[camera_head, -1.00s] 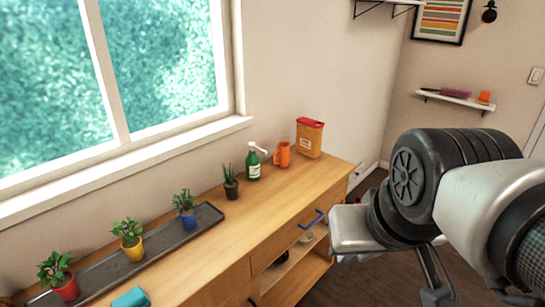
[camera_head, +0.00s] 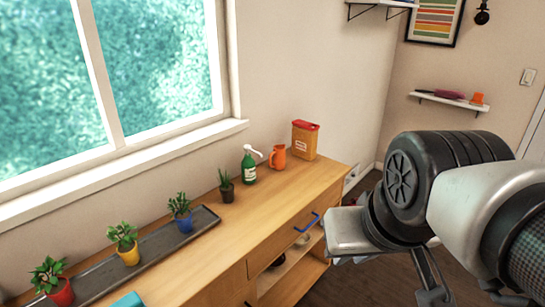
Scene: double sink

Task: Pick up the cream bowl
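A small pale object, possibly the cream bowl (camera_head: 302,240), sits in the open shelf space under the wooden counter, below the blue handle. It is partly hidden and too small to be sure of. My gripper (camera_head: 472,298) hangs at the lower right, in front of the floor and to the right of the counter. Its two dark fingers stand wide apart with floor showing between them, and nothing is seen held. The bottom edge of the picture cuts off part of it.
The wooden counter (camera_head: 215,245) carries a dark tray (camera_head: 150,250) with potted plants, a green pump bottle (camera_head: 249,166), an orange pitcher (camera_head: 278,157) and an orange box with a red lid (camera_head: 305,140). A dark item (camera_head: 278,261) lies on the lower shelf. Floor is clear at right.

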